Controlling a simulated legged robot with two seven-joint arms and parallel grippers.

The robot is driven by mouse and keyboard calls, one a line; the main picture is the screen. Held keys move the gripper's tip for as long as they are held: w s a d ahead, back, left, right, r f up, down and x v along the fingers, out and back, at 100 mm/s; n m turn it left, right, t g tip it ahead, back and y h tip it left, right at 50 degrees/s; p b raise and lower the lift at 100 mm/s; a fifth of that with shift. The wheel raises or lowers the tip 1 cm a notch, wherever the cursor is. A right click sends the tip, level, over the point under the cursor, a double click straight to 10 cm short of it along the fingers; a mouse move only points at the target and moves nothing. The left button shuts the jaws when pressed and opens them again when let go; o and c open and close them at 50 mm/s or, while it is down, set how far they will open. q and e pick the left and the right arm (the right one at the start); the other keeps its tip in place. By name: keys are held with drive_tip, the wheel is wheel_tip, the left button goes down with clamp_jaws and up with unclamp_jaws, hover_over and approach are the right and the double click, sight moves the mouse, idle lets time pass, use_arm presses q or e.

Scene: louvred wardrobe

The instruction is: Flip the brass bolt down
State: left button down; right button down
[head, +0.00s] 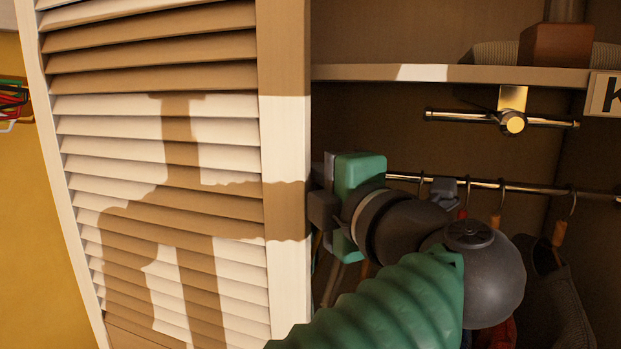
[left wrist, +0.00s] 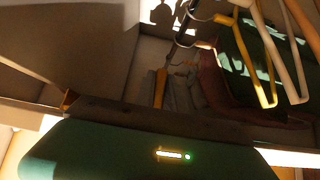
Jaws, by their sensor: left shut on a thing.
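A brass bolt (head: 512,122) hangs on a short bracket under the wardrobe shelf, at the right of the head view. Its bar lies roughly level, with a round knob at the middle. My left gripper (head: 322,205) is to its left and lower, at the inner edge of the louvred door (head: 285,170). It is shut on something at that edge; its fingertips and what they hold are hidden. The gripper is well apart from the bolt. The bolt cannot be made out in the left wrist view. My right gripper is not in view.
A shelf (head: 450,74) runs above the bolt. A hanging rail (head: 520,188) with several hangers and clothes is below it. Hangers (left wrist: 262,60) also show close by in the left wrist view. A sign (head: 604,94) stands at the right of the shelf.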

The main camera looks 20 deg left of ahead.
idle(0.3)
use_arm(q)
drive_tip(key=f+b, duration=0.2)
drive_tip(key=shift+s+f+b, duration=0.3)
drive_tip(key=shift+f, duration=0.05)
drive_tip(key=c, duration=1.8)
unclamp_jaws()
drive_tip(key=shift+o, duration=2)
drive_tip(key=shift+w+f, duration=0.1)
drive_tip(key=shift+w, duration=0.25)
drive_tip(key=b+v, duration=0.1)
drive_tip(key=v, duration=1.5)
drive_tip(key=shift+s+d, duration=0.2)
drive_tip(key=shift+d, duration=0.2)
